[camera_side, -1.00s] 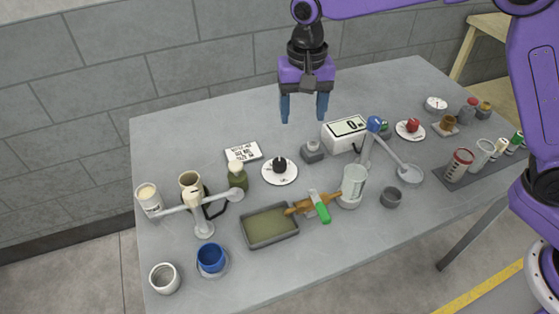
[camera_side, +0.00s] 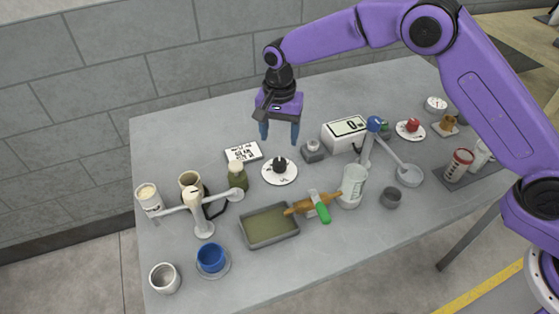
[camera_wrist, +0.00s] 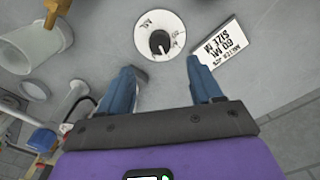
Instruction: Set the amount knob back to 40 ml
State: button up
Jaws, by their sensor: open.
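A black knob (camera_side: 280,165) sits on a round white dial (camera_side: 270,176) with small marks, near the middle of the table. In the wrist view the black knob (camera_wrist: 159,42) and its dial (camera_wrist: 147,28) lie just beyond my fingertips. The marks are too small to read a setting. My gripper (camera_side: 279,139) is open and empty, pointing down above and slightly behind the knob, apart from it. Its two blue fingers also show in the wrist view (camera_wrist: 160,68). A red knob (camera_side: 411,125) on another white dial stands farther right.
A white printed card (camera_side: 243,152) lies left of the dial. A green jar (camera_side: 237,176) stands left, a small grey block (camera_side: 312,150) right. Free table lies behind.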

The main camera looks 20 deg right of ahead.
aim_at(280, 161)
notch_tip(280, 161, down, 10)
jog(key=shift+f, duration=0.1)
jog(key=shift+c, duration=0.4)
jog(key=c, duration=1)
